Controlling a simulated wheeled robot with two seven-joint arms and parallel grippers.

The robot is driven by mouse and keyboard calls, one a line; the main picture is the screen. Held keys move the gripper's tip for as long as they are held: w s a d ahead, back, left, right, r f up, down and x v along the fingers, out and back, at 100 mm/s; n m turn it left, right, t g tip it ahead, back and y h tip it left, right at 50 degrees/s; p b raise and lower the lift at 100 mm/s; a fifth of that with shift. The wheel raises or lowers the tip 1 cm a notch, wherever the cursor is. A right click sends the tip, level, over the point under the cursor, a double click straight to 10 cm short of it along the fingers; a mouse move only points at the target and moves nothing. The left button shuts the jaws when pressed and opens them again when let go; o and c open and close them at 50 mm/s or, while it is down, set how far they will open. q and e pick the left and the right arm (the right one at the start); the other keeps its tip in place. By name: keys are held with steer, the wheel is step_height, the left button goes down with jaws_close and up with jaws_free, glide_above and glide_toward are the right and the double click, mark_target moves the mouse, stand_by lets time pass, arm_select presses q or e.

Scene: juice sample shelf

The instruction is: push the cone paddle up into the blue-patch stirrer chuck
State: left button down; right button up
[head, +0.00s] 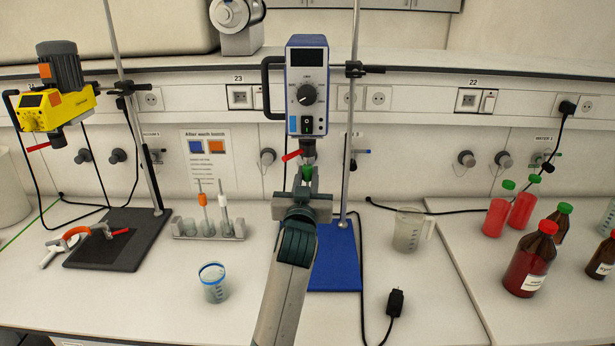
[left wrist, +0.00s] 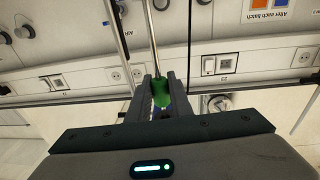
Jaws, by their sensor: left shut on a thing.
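The stirrer with the blue body (head: 307,80) hangs on its stand in the middle of the head view. Its dark chuck (head: 308,148) points down, with a red lever (head: 291,156) at its left. My left gripper (head: 307,180) is just below the chuck, shut on the green part of the cone paddle (head: 308,172). The left wrist view shows this green part (left wrist: 161,92) between the fingers, with a metal shaft (left wrist: 152,40) running to the top edge. I cannot tell whether the paddle's upper end is inside the chuck. My right gripper is not in view.
A yellow stirrer (head: 55,105) stands at the left. A rack (head: 208,230) holds orange and white paddles. A beaker (head: 213,283), a jug (head: 408,232) and a black plug (head: 396,303) are nearby. Bottles (head: 530,260) stand at the right. The blue base (head: 335,265) is partly hidden by my arm.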

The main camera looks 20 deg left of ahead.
arm_select(q)
steer(key=shift+r+p, duration=0.3)
steer(key=shift+r, duration=0.15)
steer(key=shift+r, duration=0.25)
steer(key=c, duration=1.5)
jaws_free()
steer(key=shift+f, duration=0.15)
steer(key=shift+f, duration=0.15)
